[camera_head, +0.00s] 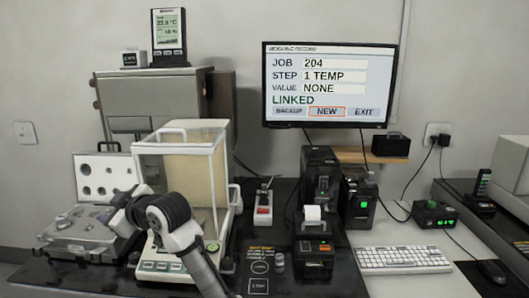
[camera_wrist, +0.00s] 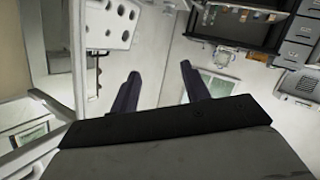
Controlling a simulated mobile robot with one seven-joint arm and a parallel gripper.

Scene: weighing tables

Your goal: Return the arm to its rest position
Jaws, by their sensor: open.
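My arm (camera_head: 198,262) rises from the bottom of the head view and bends left in front of the glass-sided balance (camera_head: 183,150). Its end is near the balance's left front corner, above the black table; the fingers are hard to make out there. In the wrist view my gripper (camera_wrist: 160,86) shows two dark fingers spread apart with nothing between them. Part of the white balance frame (camera_wrist: 78,60) stands close on the left of the wrist view.
An open case (camera_head: 90,235) with a holed lid (camera_head: 104,178) lies left of the arm. A small printer (camera_head: 314,252), a red-marked device (camera_head: 263,205) and a keyboard (camera_head: 404,259) stand to the right. A monitor (camera_head: 328,84) hangs behind, reading step "1 TEMP", value "NONE".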

